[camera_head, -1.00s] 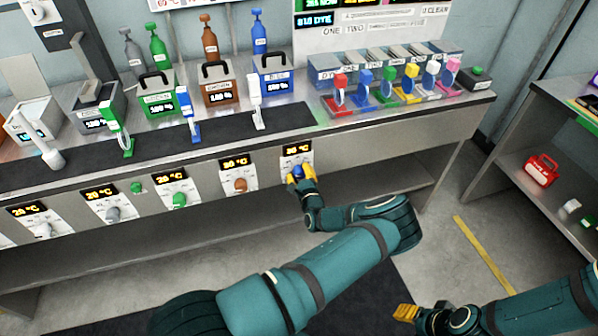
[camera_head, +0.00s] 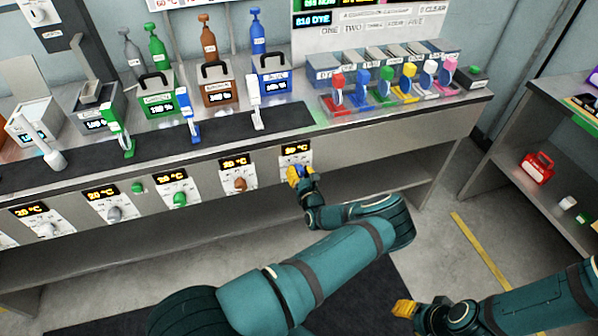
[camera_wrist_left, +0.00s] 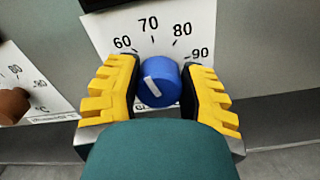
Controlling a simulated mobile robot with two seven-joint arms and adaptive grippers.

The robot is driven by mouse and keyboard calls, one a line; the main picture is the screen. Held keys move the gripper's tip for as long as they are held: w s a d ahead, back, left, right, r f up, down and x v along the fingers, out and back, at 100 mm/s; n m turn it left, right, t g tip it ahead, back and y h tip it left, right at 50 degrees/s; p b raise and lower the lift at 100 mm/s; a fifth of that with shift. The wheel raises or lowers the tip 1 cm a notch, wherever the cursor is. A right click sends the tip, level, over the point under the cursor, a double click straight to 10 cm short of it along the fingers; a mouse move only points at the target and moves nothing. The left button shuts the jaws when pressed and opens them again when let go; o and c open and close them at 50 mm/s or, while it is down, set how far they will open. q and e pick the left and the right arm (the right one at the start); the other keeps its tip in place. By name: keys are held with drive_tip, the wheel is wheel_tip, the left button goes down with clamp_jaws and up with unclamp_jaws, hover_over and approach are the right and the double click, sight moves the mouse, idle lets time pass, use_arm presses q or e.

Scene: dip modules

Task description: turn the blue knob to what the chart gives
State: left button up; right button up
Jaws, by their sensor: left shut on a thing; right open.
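The blue knob (camera_wrist_left: 158,82) sits on a white dial plate (camera_wrist_left: 185,28) marked 60, 70, 80 and 90 in the left wrist view. The knob's white line lies on its upper left part, slanting up and left. My left gripper (camera_head: 299,174) is shut on the knob, a yellow finger on each side in the left wrist view (camera_wrist_left: 158,90). In the head view the gripper mostly hides the knob. The orange display (camera_head: 296,149) above it is too small to read surely. My right gripper (camera_head: 404,309) is open and empty at the lower right, away from the bench. A wall chart (camera_head: 180,3) is mostly cut off.
Brown (camera_head: 239,184), green (camera_head: 179,199) and grey (camera_head: 114,214) knobs line the bench front to the left. Levers, baths and coloured clips stand on the bench top. A side shelf (camera_head: 520,150) with a red case (camera_head: 537,168) is at right.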

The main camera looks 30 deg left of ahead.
use_arm(q)
drive_tip(key=shift+w+m, duration=0.1)
drive_tip(key=shift+m, duration=1.4)
drive_tip(key=o, duration=1.2)
drive_tip(key=v, duration=1.2)
